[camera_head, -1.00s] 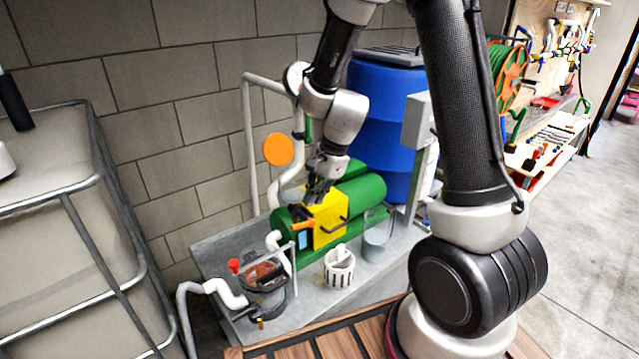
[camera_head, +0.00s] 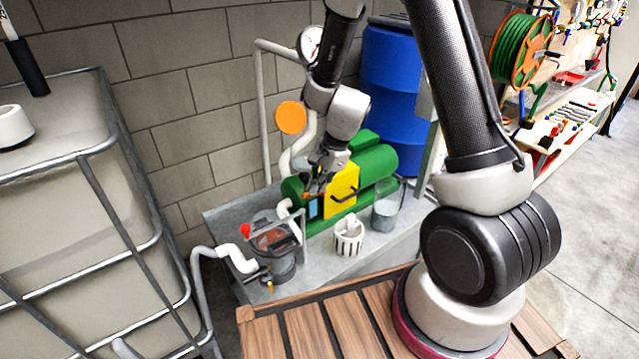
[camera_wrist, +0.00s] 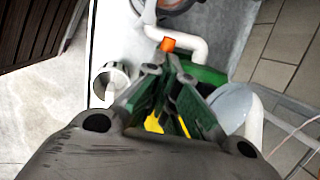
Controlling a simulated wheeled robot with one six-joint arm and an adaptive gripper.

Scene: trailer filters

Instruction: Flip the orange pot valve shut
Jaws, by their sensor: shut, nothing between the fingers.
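An orange handle (camera_wrist: 168,44) shows just beyond my fingertips in the wrist view, beside a white pipe elbow. In the head view a bit of orange (camera_head: 306,196) shows beside the green pump, mostly hidden by my gripper (camera_head: 316,186). My gripper is shut and empty, pointing down; it also shows in the wrist view (camera_wrist: 168,64). I cannot tell whether it touches the orange handle. The dark pot (camera_head: 284,268) stands left of the pump, with a small orange-yellow valve piece (camera_head: 269,287) low at its front. The handle's exact angle is unclear.
The green pump (camera_head: 376,160) with its yellow guard (camera_head: 341,186) is close to my gripper. A white slotted basket (camera_head: 348,243), a clear jar (camera_head: 385,215), white pipes (camera_head: 235,257) and a red knob (camera_head: 245,230) stand around. A caged tank (camera_head: 60,230) is at left.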

